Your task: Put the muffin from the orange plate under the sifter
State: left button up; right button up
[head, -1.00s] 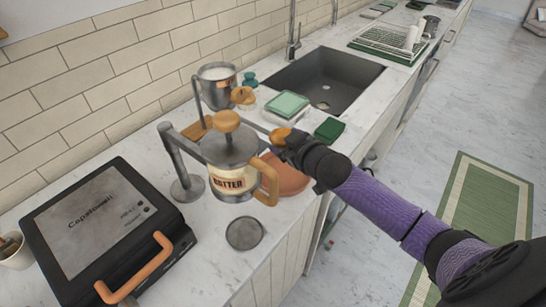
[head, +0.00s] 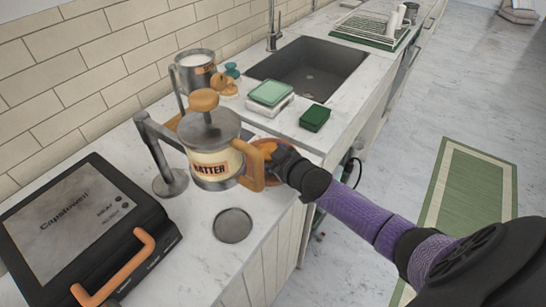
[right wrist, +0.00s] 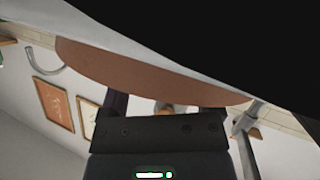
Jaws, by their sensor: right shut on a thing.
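My right gripper (head: 276,157) is shut on a tan-orange thing, likely the muffin (head: 267,148), at the orange plate (head: 274,183). The plate is mostly hidden by the gripper and the batter dispenser's handle. In the right wrist view the plate (right wrist: 130,72) shows as a broad terracotta disc, and a small tan bit of the held thing (right wrist: 165,107) shows at the fingers. A metal cup with white powder, probably the sifter (head: 196,72), hangs from a stand behind the dispenser. My left gripper is not in view.
The batter dispenser (head: 210,140) stands close left of my gripper, on a metal stand. A dark round disc (head: 233,226) lies in front. A waffle maker (head: 80,235) is at left. Green and white boxes (head: 270,93), a green sponge (head: 314,118) and the sink (head: 310,70) are behind.

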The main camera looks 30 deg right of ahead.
jog(key=shift+f, duration=0.15)
jog(key=o, duration=1)
